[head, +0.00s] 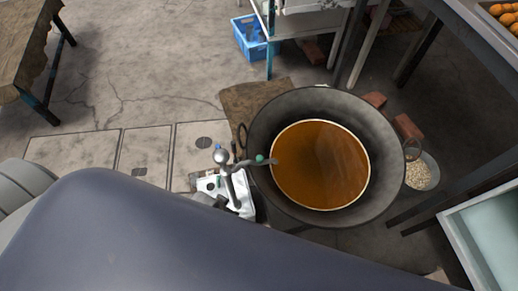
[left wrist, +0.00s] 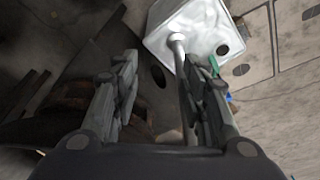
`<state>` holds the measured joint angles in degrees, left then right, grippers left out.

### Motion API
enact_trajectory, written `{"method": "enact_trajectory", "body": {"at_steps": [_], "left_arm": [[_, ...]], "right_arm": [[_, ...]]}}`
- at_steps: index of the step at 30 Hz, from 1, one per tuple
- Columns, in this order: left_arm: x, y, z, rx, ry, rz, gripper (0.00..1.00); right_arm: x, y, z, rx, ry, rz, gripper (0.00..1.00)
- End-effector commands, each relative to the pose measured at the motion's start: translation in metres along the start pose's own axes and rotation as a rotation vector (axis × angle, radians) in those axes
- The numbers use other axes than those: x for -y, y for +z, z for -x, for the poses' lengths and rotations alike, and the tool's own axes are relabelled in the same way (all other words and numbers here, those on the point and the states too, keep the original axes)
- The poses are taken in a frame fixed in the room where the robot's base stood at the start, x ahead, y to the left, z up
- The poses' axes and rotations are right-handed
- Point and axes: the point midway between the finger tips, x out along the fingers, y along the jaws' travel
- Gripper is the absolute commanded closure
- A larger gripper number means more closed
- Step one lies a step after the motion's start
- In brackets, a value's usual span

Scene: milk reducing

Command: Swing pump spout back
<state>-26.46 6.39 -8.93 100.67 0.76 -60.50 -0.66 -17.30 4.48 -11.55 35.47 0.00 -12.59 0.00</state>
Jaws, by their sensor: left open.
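My left gripper (left wrist: 165,75) is open; I cannot tell whether a finger touches the pipe. In the head view I cannot pick the gripper out clearly. My right gripper is not in view.
The wok holds brown-orange liquid (head: 320,165). Bricks (head: 408,127) and a bowl of pale grains (head: 418,175) lie to its right. A blue crate (head: 250,38) and a rack stand behind it. A brown table (head: 22,45) is at far left. The floor between is clear.

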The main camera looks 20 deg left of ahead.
Motion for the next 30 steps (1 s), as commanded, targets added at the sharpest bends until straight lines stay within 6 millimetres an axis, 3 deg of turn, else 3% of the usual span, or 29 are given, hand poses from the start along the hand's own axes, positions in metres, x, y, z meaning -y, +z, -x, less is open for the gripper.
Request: {"method": "enact_trajectory", "body": {"at_steps": [1,8,12,16,21,30], "left_arm": [[0.001,-0.014,0.028,-0.015,0.003,-0.007,0.59],[-0.005,-0.061,0.116,-0.064,0.042,-0.095,0.59],[-0.021,-0.101,0.171,-0.11,0.116,-0.293,0.59],[-0.034,-0.124,0.183,-0.132,0.186,-0.488,0.59],[-0.037,-0.151,0.185,-0.145,0.26,-0.734,0.59],[0.007,-0.2,0.177,-0.147,0.354,-1.066,0.59]], "right_arm": [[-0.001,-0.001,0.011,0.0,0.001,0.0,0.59],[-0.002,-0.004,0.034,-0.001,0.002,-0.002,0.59],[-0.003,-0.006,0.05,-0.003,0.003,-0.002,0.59],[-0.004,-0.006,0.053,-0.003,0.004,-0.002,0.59],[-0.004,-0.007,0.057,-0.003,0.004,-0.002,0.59],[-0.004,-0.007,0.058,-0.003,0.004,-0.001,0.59]]}}
